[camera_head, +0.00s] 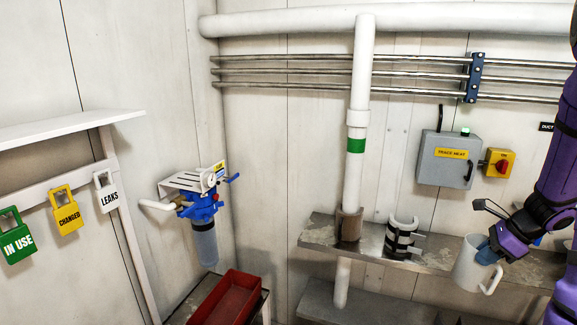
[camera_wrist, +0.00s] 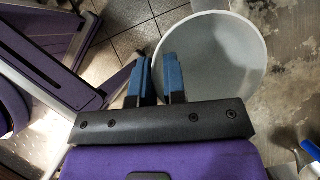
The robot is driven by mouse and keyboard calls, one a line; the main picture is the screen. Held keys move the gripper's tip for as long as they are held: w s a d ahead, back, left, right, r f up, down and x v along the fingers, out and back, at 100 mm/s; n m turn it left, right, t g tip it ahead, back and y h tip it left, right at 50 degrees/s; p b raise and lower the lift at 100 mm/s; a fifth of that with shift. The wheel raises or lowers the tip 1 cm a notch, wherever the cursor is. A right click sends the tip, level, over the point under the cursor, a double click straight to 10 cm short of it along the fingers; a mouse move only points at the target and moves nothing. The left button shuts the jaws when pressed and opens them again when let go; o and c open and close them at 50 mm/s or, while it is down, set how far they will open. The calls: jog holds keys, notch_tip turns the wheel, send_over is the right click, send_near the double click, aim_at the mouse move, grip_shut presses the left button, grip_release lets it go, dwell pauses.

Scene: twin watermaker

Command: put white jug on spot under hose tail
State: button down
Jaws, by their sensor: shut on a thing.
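The white jug (camera_head: 471,266) is at the right of the head view, upright or nearly so, in front of the metal shelf's edge, with its handle towards the lower right. My gripper (camera_head: 486,254) is shut on its wall near the rim. In the wrist view my gripper (camera_wrist: 158,80) has one blue finger outside the wall and one inside, at the left of the open jug (camera_wrist: 215,60). The inside looks empty. I cannot tell whether the jug's base touches anything. I cannot make out a hose tail or a marked spot.
The metal shelf (camera_head: 437,258) carries a brown pipe clamp piece (camera_head: 349,226) and a striped half-sleeve (camera_head: 400,240). A white vertical pipe (camera_head: 356,170) passes by it. A red tray (camera_head: 228,299) lies lower left, below a blue filter housing (camera_head: 203,215). Some shelf between sleeve and jug is clear.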

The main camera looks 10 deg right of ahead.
jog(key=w+a+f+n+g+h, duration=0.1)
jog(key=w+a+f+n+g, duration=0.2)
jog(key=w+a+f+n, duration=0.2)
jog(key=w+a+f+n+g+h, duration=0.2)
jog(key=w+a+f+n, duration=0.3)
jog(key=a+n, duration=0.7)
jog(key=w+a+f+n+g+h, duration=0.1)
jog(key=w+a+f+n+g, duration=0.4)
jog(key=a+n, duration=0.4)
jog(key=shift+w+a+h, duration=0.3)
jog(key=shift+a, duration=0.1)
